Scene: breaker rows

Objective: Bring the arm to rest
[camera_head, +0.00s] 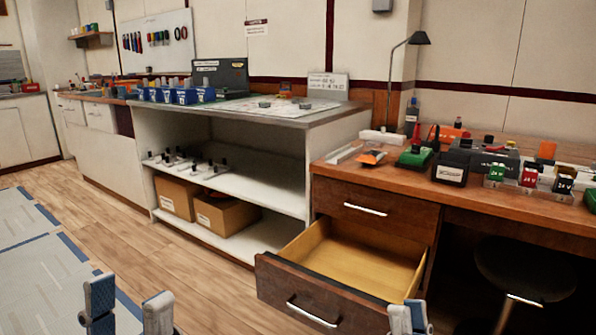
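My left gripper (129,309) is at the bottom left. My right gripper (409,318) shows only as fingertips at the bottom edge, in front of the right end of the open drawer. The tips appear close together or overlapping, so its opening is unclear. No held object is visible there. The pulled-out wooden drawer (355,258) is empty as far as I can see.
The right wooden bench (380,178) holds green, red and black labelled blocks (529,176), a dark bin (450,168) and a lamp (419,38). A dark stool (525,268) stands below. The white shelf unit (262,174) holds cardboard boxes (226,213). Wooden floor (200,275) is clear between.

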